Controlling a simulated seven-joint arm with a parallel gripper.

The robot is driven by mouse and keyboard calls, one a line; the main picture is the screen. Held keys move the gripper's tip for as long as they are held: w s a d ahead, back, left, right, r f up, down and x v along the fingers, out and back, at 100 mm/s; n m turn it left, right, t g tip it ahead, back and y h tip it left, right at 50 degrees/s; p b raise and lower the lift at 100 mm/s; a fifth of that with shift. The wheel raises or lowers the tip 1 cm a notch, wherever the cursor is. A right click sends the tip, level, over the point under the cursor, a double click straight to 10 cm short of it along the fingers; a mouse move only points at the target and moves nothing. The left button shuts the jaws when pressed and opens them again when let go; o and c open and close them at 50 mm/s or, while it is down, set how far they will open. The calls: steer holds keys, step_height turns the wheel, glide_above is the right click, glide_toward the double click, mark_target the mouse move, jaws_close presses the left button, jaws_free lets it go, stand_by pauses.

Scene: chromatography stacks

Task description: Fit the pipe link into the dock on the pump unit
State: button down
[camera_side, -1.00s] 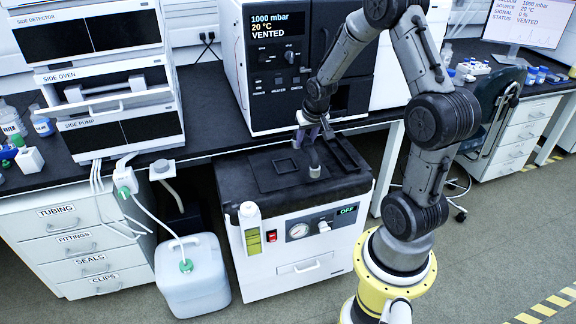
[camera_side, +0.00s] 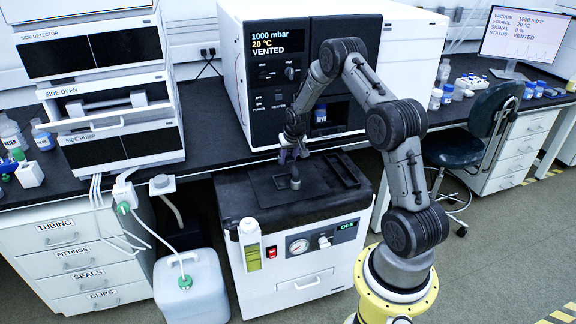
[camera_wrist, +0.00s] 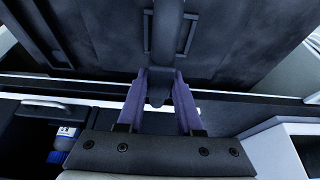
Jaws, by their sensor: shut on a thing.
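The pipe link (camera_side: 295,179) is a dark grey, rounded piece held in my gripper (camera_side: 291,155), over the black top of the pump unit (camera_side: 235,195). In the wrist view my gripper (camera_wrist: 160,85) has its two purple fingers shut on the pipe link (camera_wrist: 167,35), which extends away from me. The dock (camera_wrist: 147,32) shows there as a thin square outline on the dark top, with the link in front of its middle. The link hides part of the dock. I cannot tell whether the link's lower end touches it.
A long dark slot tray (camera_side: 343,168) lies on the pump top to the right. A bottle with yellow-green liquid (camera_side: 250,245) hangs on the pump's front left corner. The black bench and the vacuum oven (camera_side: 265,100) stand close behind. A white canister (camera_side: 190,290) stands at left.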

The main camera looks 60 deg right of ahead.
mark_target(288, 165)
steer(key=shift+w+d+f, duration=0.1)
steer(key=shift+w+f, duration=0.05)
steer(key=shift+w+d+f, duration=0.1)
steer(key=shift+f, duration=1.5)
steer(key=shift+f, duration=0.1)
steer(key=c, duration=0.6)
jaws_free()
steer(key=shift+f, duration=0.1)
steer(key=shift+o, duration=0.2)
